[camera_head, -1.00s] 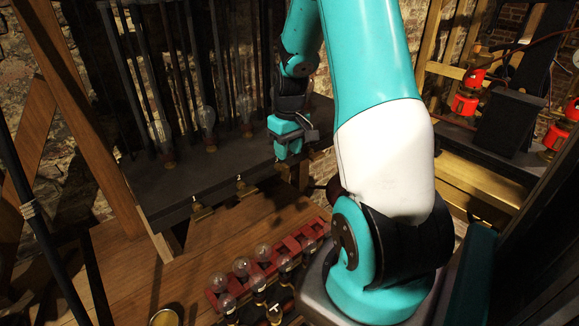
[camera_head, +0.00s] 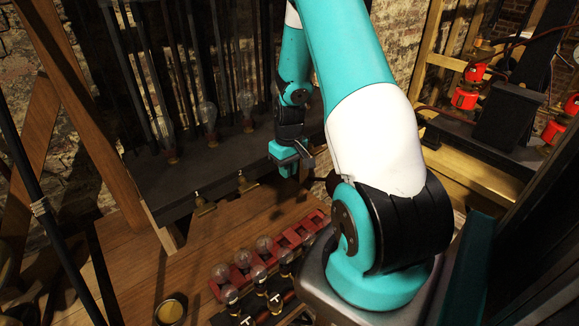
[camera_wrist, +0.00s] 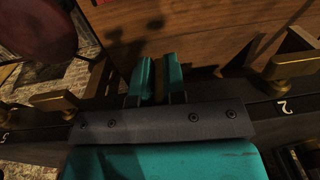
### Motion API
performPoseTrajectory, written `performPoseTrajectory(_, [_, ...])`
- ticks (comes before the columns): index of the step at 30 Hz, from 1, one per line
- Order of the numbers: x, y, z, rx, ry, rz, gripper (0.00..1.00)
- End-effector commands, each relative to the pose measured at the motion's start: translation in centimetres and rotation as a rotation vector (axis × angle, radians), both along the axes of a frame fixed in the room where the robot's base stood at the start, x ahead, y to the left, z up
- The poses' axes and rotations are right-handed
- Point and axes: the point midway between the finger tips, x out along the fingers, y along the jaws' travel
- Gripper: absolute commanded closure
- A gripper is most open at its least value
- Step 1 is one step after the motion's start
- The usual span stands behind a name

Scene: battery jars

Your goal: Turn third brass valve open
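Two brass valves show along the front edge of the dark bench in the head view, a left one (camera_head: 204,206) and one to its right (camera_head: 246,183). My gripper (camera_head: 288,171) is low at that edge, to the right of both, and hides the edge there. In the wrist view my gripper (camera_wrist: 159,78) has two teal fingers with a narrow gap. A dull brass-coloured strip shows in the gap, perhaps part of a valve; contact cannot be told. Other brass valves stand left (camera_wrist: 56,102) and right (camera_wrist: 290,66), with a label reading 2 (camera_wrist: 283,107) near the right one.
The dark bench (camera_head: 165,195) carries glass bulbs (camera_head: 208,115) and upright rods. Below is a wooden surface (camera_head: 190,245) with a red rack (camera_head: 242,290) of bulbs. Red-topped devices (camera_head: 466,97) stand at right. A round dark-red object (camera_wrist: 38,30) is in the wrist view.

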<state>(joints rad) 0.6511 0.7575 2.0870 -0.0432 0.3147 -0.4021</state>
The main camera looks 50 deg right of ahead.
Motion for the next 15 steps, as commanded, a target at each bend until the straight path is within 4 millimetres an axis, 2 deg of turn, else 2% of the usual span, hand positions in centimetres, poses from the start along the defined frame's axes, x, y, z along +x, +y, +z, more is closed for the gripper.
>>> performPoseTrajectory(15, [0.02,-0.09,0.07,-0.061,0.014,0.0,1.0])
